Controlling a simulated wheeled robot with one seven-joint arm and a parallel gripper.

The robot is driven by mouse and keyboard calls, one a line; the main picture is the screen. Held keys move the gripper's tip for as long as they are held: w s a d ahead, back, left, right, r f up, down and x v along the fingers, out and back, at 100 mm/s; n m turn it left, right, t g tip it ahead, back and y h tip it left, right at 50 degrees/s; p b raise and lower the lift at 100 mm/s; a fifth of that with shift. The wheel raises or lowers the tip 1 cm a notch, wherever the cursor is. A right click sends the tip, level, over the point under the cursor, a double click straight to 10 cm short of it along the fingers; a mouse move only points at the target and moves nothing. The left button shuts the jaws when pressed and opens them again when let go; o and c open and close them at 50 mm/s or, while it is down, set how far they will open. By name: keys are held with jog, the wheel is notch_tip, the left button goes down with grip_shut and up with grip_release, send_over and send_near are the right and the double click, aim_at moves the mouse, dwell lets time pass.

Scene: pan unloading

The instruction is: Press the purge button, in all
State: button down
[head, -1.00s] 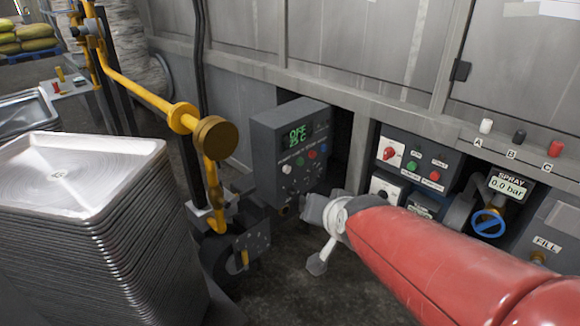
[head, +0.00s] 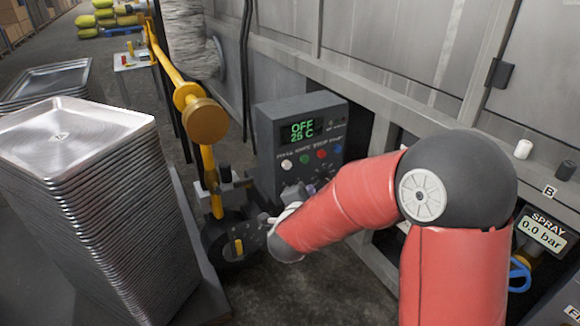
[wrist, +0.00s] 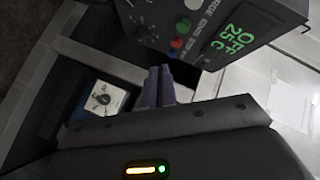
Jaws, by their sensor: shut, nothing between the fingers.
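Below the display is a row of small buttons. The white button (head: 287,165) is leftmost, under a label that looks like PURGE. The box also shows at the top of the wrist view (wrist: 240,15), turned, with the white button (wrist: 192,4) at the upper edge.
A yellow pipe with a brass end cap (head: 207,120) stands just left of the box. A tall stack of metal trays (head: 80,200) fills the left. A spray gauge (head: 541,232) and lettered knobs are at the right. Bare floor shows below.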

aim_at(287, 165)
jog(key=w+a+p, duration=0.1)
jog(key=w+a, duration=0.4)
jog(key=w, duration=0.2)
jog(key=shift+w, duration=0.15)
dwell(0.4)
dwell(1.9)
jog(key=shift+w+a, duration=0.2)
jog(key=shift+w, duration=0.15)
jog(key=shift+w+a, duration=0.25)
jog(key=shift+w, duration=0.15)
dwell(0.8)
jog(key=shift+s+d+b, duration=0.35)
jog(key=shift+s+d, duration=0.15)
jog(key=shift+s, duration=0.25)
